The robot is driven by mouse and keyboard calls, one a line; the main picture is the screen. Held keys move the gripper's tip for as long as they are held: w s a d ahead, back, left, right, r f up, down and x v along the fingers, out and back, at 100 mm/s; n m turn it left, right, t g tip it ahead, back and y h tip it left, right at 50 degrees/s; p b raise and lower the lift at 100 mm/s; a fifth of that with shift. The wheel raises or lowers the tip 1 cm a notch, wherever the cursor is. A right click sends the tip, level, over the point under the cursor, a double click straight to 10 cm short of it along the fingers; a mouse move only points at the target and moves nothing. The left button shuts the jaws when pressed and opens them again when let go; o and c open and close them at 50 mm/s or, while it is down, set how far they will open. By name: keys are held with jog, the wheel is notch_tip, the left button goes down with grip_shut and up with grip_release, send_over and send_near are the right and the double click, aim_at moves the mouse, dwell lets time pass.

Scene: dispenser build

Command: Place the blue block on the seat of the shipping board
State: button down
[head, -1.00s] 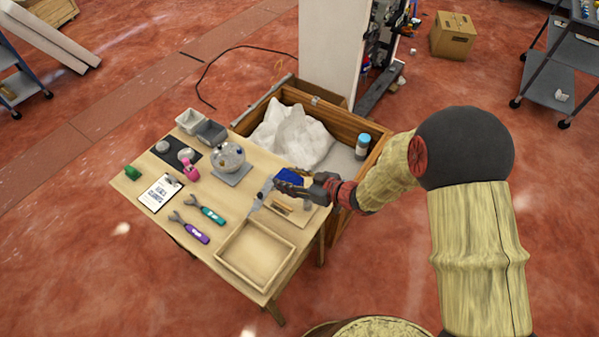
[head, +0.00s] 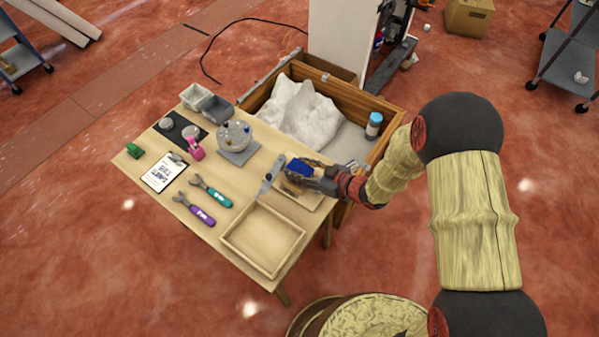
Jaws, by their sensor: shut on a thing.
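The blue block (head: 299,168) is at the right side of the wooden table, between the fingers of my gripper (head: 296,174). My gripper reaches in from the right and is shut on the block. The shipping board (head: 312,200), a light wooden board, lies under and in front of the gripper at the table's right edge. The gripper and block hide much of the board, its seat included. I cannot tell whether the block touches the board.
A shallow wooden tray (head: 262,238) lies in front of the board. A grey scraper-like tool (head: 268,177) is just left of the gripper. A round dispenser (head: 234,135) stands farther back. A wooden crate (head: 385,108) with white material is behind the table.

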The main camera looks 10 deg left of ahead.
jog(key=shift+w+f, duration=0.1)
jog(key=shift+f, duration=0.55)
jog(key=shift+f, duration=0.2)
jog(key=c, duration=1.1)
grip_release()
jog(key=shift+o, duration=0.2)
jog(key=shift+r, duration=0.15)
jog(key=shift+d+r, duration=0.15)
jog(key=shift+d, duration=0.1)
jog(key=p+v, duration=0.3)
jog(key=v, duration=0.8)
jog(key=shift+s+d, duration=0.2)
jog(key=shift+s, duration=0.1)
